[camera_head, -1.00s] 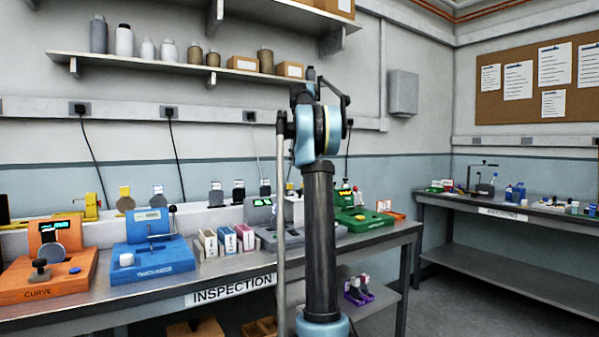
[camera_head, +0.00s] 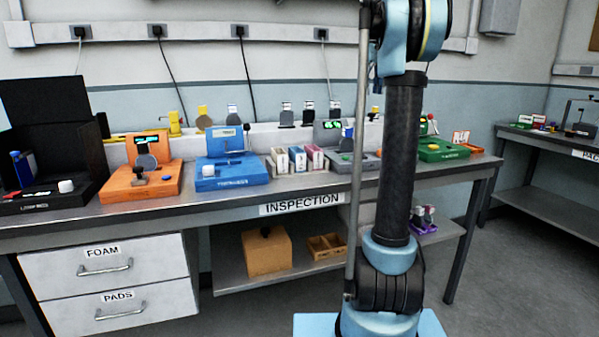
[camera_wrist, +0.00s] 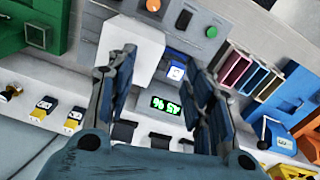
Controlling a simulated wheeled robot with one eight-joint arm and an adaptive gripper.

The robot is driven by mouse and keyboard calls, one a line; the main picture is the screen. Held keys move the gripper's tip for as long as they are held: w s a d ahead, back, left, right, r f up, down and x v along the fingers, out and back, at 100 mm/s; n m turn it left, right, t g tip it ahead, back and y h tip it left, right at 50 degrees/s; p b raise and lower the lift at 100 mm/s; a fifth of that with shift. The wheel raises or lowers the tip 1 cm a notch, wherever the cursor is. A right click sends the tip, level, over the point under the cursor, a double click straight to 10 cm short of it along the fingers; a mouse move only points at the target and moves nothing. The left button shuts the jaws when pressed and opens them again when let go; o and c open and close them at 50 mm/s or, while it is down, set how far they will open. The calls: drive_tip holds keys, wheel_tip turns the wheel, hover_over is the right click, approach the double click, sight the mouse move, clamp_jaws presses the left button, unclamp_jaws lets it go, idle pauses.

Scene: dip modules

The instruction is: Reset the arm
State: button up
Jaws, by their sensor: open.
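My arm stands upright in front of the inspection bench (camera_head: 225,208) in the head view, its upper end cut off by the top edge. My gripper (camera_wrist: 160,85) shows in the wrist view with its two fingers spread apart and nothing between them. Beyond the fingers is a grey station with a lit green display (camera_wrist: 166,105). A white block (camera_wrist: 130,42) lies beside the left finger, and I cannot tell whether they touch. In the head view the gripper is out of frame.
The bench carries a black station (camera_head: 50,150), an orange station (camera_head: 140,185), a blue station (camera_head: 230,175), small bins (camera_head: 295,160) and a green station (camera_head: 440,150). Drawers (camera_head: 105,275) are below at left. A second bench (camera_head: 545,145) is at right, with clear floor between.

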drive_tip(key=s+a+f+m+t, duration=0.1)
drive_tip(key=s+a+f, duration=0.3)
drive_tip(key=s+f, duration=1.6)
drive_tip(key=s+a+f+m, duration=0.4)
drive_tip(key=s+f, duration=1.6)
drive_tip(key=f, duration=0.1)
drive_tip(key=shift+s+a+f+t, duration=0.35)
drive_tip(key=shift+a+t, duration=0.05)
drive_tip(key=shift+w+f, duration=0.2)
drive_tip(key=shift+w, duration=0.25)
